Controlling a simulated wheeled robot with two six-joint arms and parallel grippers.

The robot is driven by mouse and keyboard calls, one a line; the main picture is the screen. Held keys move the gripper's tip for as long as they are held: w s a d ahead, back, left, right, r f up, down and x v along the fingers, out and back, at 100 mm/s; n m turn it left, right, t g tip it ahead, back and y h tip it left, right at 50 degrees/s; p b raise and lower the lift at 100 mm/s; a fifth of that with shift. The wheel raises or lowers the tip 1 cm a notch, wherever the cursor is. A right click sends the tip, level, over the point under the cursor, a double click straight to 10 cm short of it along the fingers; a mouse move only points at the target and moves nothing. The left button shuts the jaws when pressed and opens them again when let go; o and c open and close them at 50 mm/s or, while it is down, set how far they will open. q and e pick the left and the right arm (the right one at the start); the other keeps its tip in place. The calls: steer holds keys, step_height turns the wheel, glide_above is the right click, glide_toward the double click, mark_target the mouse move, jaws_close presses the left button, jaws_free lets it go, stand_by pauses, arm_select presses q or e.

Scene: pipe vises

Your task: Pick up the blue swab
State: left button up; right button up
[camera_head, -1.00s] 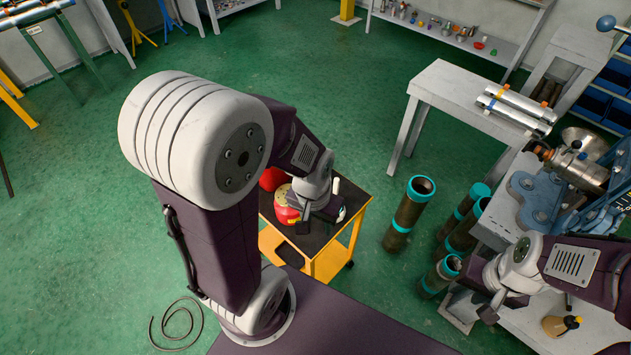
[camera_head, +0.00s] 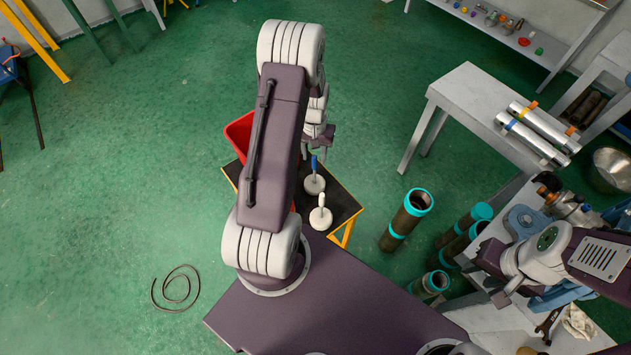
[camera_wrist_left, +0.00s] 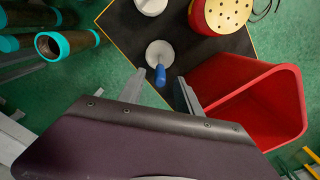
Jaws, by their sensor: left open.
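The blue swab (camera_head: 314,162) stands upright in a round white base on the dark cart top, just in front of my left gripper (camera_head: 319,146). In the left wrist view the blue swab (camera_wrist_left: 160,74) shows end-on near its white base (camera_wrist_left: 159,52). There my left gripper (camera_wrist_left: 160,92) is open, with one finger on each side of the blue handle's line and nothing held. A white swab (camera_head: 321,201) stands in a second white base nearby. My right gripper (camera_head: 492,279) is at the right over the bench; its jaw opening is unclear.
A red bin (camera_wrist_left: 257,105) sits beside the swab's base, close to one finger. A red container with a perforated gold top (camera_wrist_left: 222,14) is on the cart (camera_head: 347,205). Teal-banded pipes (camera_head: 407,219) stand on the floor right of the cart.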

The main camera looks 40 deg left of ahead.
mark_target(314, 169)
arm_select(q)
steer(key=shift+w+a+f, duration=0.2)
steer(key=shift+w+f, duration=0.15)
steer(key=shift+f, duration=0.25)
steer(key=f, duration=0.2)
steer(key=s+f+p, duration=0.1)
steer(key=shift+d+f, duration=0.25)
steer(key=shift+f, duration=0.1)
steer(key=shift+w+a+f, duration=0.1)
steer(key=shift+w+f, duration=0.15)
steer(key=shift+f, duration=0.25)
steer(key=shift+s+r, duration=0.1)
steer(key=shift+r, duration=0.05)
jaws_close()
